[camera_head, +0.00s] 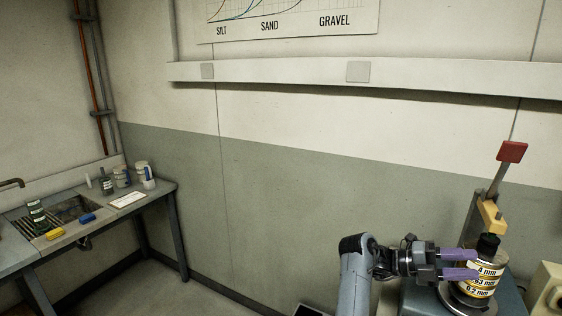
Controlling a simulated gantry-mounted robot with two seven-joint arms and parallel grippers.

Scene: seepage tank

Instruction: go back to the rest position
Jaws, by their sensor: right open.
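My right gripper (478,263) shows at the lower right with two purple fingers, one above the other and apart. It is open. Its fingertips point right and reach the left edge of a stack of sieves (487,281) with labels such as "4 mm" and "0.2 mm". I cannot tell whether the fingers touch the stack. A black top (488,244) sits on the stack. My left gripper is not in view.
The stack stands on a machine (417,299) with an upright post and a red-tipped lever (511,152). A cream box (545,292) is at the right edge. A sink bench (155,196) with bottles, jars and a yellow block (54,234) is at the far left. The floor between is clear.

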